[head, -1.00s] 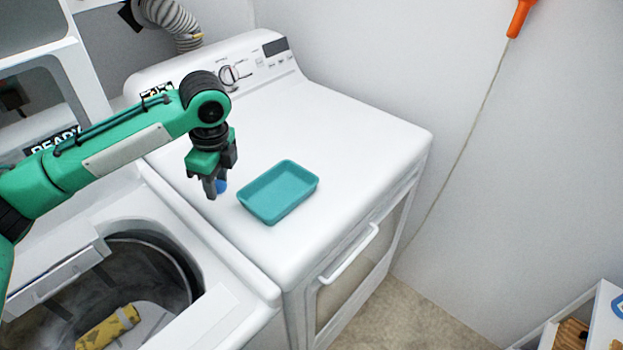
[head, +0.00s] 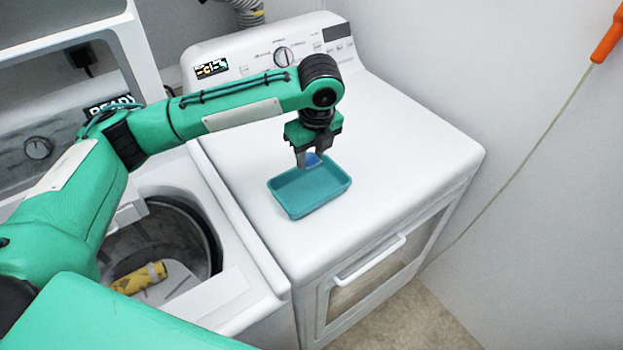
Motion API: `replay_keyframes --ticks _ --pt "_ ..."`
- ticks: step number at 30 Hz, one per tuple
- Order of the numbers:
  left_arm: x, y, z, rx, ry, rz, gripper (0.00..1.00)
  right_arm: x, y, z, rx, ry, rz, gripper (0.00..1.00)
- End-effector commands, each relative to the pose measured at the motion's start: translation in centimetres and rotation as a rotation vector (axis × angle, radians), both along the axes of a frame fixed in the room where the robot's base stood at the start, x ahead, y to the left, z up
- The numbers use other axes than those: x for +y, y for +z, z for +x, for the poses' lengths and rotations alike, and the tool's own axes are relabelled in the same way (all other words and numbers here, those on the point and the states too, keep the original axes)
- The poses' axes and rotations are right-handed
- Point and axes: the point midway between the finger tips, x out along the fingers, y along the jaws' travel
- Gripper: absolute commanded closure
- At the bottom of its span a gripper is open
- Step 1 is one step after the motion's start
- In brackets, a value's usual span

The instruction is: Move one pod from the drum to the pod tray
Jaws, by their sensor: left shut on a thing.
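The teal pod tray (head: 308,196) lies on the white top of the dryer. My left gripper (head: 308,162) points down over the tray's back part. It is shut on a small blue pod (head: 313,159), which is partly hidden by the fingers. I cannot tell whether the pod touches the tray. The open washer drum (head: 160,240) is at the lower left, partly covered by my left arm. A yellow thing (head: 140,277) lies in the drum. My right gripper is not in view.
The dryer (head: 400,150) has free room on its top around the tray. Its control panel (head: 300,50) rises at the back. A wall stands at the right, with an orange handle (head: 607,35) on a cord hanging there.

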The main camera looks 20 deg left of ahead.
Motion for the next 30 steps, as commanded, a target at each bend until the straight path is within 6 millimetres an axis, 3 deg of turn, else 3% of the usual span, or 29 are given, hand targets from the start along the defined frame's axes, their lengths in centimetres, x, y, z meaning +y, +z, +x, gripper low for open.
replay_keyframes --ticks 6,13,20,30 --pt "0.0 -4.2 -0.1 0.001 0.0 0.0 0.87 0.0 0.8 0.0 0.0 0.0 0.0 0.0" --pt "0.0 -5.9 0.0 0.001 0.0 0.001 0.87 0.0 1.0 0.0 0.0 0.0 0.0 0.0" --pt "0.0 -9.1 -0.1 0.002 0.0 0.0 0.87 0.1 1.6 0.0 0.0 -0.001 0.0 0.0" --pt "0.0 -9.5 0.0 0.0 0.0 0.0 0.87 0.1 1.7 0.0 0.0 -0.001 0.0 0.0"
